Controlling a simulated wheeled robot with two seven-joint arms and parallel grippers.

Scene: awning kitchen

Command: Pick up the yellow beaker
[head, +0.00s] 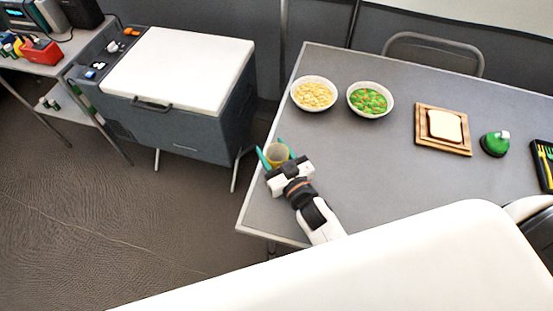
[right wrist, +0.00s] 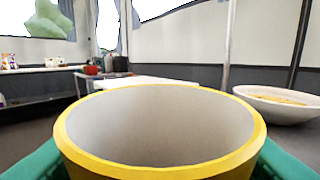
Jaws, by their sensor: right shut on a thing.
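The yellow beaker (head: 278,153) is at the left edge of the grey table (head: 345,165) in the head view. My right gripper (head: 277,155) is shut on it, with a green finger on either side. In the right wrist view the beaker (right wrist: 160,165) fills the lower middle, upright, with its open rim and grey inside showing. The green fingers show at the lower corners. I cannot tell whether the beaker's base touches the table. My left gripper is not in view.
Beyond the beaker stand a bowl of yellow food (head: 313,94) and a bowl of green and orange food (head: 370,100). A board with bread (head: 443,129) and a green bottle (head: 495,144) are further right. A cooler (head: 178,75) stands left of the table. The table's middle is clear.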

